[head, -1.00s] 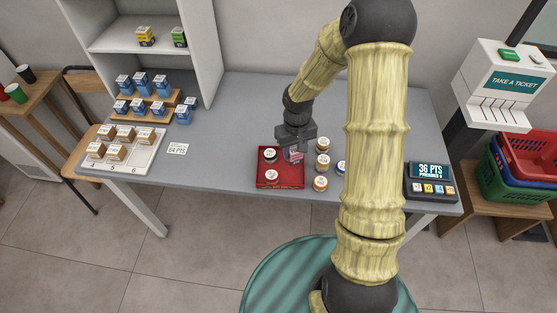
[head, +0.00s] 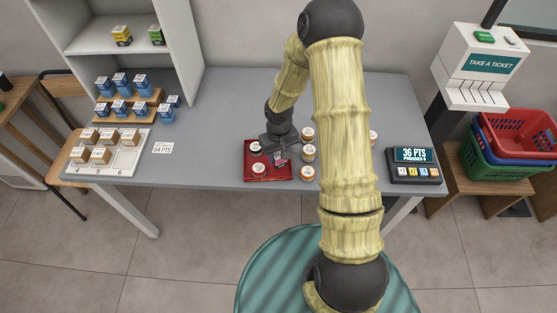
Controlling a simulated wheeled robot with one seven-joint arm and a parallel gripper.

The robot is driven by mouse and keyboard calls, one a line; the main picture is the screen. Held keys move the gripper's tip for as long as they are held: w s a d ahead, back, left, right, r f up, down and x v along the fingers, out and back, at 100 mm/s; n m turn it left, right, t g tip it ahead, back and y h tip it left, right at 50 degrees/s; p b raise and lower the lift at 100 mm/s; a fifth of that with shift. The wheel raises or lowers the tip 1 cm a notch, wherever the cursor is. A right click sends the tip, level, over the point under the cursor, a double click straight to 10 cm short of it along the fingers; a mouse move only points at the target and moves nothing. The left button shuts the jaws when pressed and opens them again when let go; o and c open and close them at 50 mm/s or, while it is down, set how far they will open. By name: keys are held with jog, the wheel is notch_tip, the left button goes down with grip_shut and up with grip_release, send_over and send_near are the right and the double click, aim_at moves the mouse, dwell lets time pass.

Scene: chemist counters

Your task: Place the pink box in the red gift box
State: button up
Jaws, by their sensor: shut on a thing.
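The red gift box (head: 248,175) is a shallow open red tray near the front edge of the grey counter in the head view. Two white-lidded jars (head: 259,169) stand in its left part. My gripper (head: 280,152) is over the right part of the red box, pointing down. It is shut on the small pink box (head: 281,158), which shows just below the fingers, low over the tray. Whether the pink box touches the tray floor cannot be told.
Several orange-brown jars (head: 308,153) stand close to the right of the red box. A points display (head: 414,165) sits at the counter's right end. A white numbered tray (head: 128,165) with small boxes and blue boxes (head: 121,107) are at left. The counter between is mostly clear.

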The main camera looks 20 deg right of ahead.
aim_at(279, 161)
jog(key=shift+f, duration=0.1)
notch_tip(279, 161, down, 3)
jog(key=shift+r, duration=0.1)
jog(key=shift+a+f, duration=0.15)
jog(key=shift+f, duration=0.3)
jog(key=shift+d+f, duration=0.1)
jog(key=shift+d, duration=0.1)
jog(key=o, duration=0.7)
jog(key=shift+o, duration=0.2)
jog(key=shift+s, duration=0.1)
